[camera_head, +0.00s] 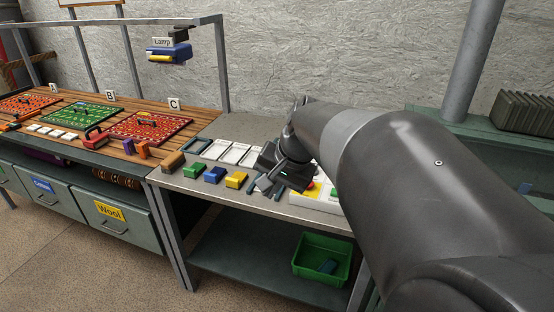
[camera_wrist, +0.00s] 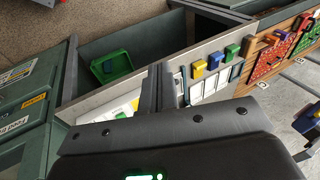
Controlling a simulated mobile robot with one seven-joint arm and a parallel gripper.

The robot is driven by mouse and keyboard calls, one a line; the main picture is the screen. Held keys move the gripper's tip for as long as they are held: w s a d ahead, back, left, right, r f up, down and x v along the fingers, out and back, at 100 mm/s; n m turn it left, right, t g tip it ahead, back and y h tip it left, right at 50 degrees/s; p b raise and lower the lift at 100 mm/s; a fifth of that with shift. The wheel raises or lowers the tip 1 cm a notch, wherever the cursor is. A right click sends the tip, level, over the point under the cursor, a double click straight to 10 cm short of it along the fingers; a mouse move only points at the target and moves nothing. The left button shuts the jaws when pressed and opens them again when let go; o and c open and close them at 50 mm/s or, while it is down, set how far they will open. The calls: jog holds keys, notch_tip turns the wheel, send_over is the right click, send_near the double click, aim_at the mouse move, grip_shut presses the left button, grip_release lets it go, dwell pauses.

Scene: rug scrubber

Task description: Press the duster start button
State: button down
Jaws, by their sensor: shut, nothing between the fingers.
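A white control box (camera_head: 327,206) stands at the right end of the grey bench, partly hidden behind my gripper and arm. In the wrist view the white box (camera_wrist: 97,117) lies left of my fingers, with a green button (camera_wrist: 120,115) and part of the yellow plate (camera_wrist: 135,104). I cannot read any label that tells which is the duster start. My gripper (camera_head: 262,188) is shut and empty, above the bench and left of the box; its fingers also show in the wrist view (camera_wrist: 158,72).
Green, blue and yellow blocks (camera_head: 236,180) and white trays (camera_head: 232,153) are left of my gripper on the bench. A green bin (camera_head: 321,258) sits on the lower shelf. A lamp frame (camera_head: 140,22) rises behind the wooden table with red and green rugs.

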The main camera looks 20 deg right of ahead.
jog(key=w+d+f+m+t, duration=0.1)
jog(key=w+d+f+m, duration=0.2)
jog(key=d, duration=0.7)
jog(key=w+d+f+m+t+y, duration=0.1)
jog(key=w+d+f+m, duration=0.2)
jog(key=d, duration=0.7)
jog(key=w+d+f+m+t, duration=0.1)
jog(key=w+d+f+m, duration=0.2)
jog(key=w+d+m, duration=0.3)
jog(key=d+m, duration=0.1)
jog(key=d, duration=0.3)
jog(key=shift+d+t+y, duration=0.2)
jog(key=shift+t+y, duration=0.1)
jog(key=shift+y, duration=0.1)
jog(key=shift+w, duration=0.1)
jog(key=shift+f, duration=4.35)
jog(key=shift+f, duration=0.1)
jog(key=shift+f, duration=0.3)
